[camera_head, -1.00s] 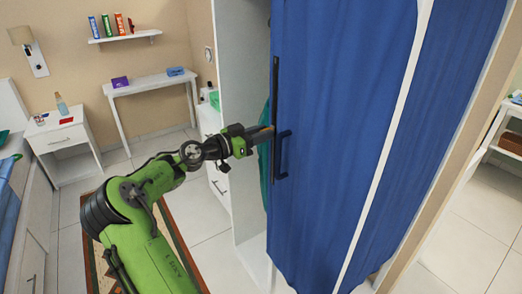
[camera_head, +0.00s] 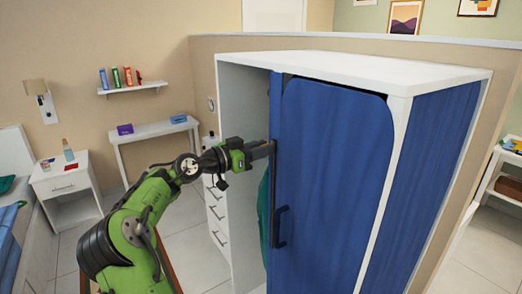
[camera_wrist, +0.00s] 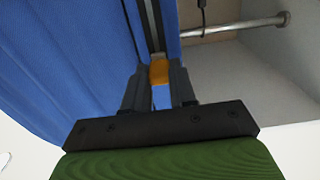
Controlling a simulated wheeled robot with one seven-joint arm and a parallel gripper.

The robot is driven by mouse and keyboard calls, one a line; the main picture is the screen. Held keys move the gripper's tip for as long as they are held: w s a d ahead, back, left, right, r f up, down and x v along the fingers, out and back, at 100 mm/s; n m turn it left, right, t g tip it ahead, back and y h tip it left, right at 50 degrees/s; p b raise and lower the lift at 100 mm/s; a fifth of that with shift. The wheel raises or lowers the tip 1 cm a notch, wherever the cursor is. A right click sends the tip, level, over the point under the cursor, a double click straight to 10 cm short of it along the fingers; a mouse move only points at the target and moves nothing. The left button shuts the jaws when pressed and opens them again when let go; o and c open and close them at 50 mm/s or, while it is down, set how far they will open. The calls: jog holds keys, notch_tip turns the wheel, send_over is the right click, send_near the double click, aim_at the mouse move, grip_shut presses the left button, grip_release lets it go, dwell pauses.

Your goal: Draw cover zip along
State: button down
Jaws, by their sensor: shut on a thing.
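The blue wardrobe cover (camera_head: 335,170) hangs over the wardrobe's front, with a narrow blue strip along its left edge. My gripper (camera_head: 271,147) is at this left edge, near the top of a long dark vertical bar (camera_head: 273,185) and above the dark handle (camera_head: 281,228). In the wrist view my gripper (camera_wrist: 160,88) is shut on an orange zip pull (camera_wrist: 160,72) between its fingertips. A dark zip line (camera_wrist: 152,25) runs from the pull up the picture, with blue cloth on both sides. The fingers partly hide the pull.
A metal rail (camera_wrist: 245,25) shows in the wrist view. A side table (camera_head: 150,132) and nightstand (camera_head: 65,185) stand at left.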

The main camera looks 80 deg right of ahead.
jog(key=shift+r, duration=0.4)
jog(key=c, duration=0.9)
grip_release()
jog(key=shift+d, duration=0.1)
jog(key=shift+a, duration=0.2)
jog(key=shift+f, duration=0.1)
jog(key=v, duration=1.5)
jog(key=shift+w+a+f, duration=0.15)
jog(key=shift+w+a, duration=0.1)
jog(key=shift+w, duration=0.05)
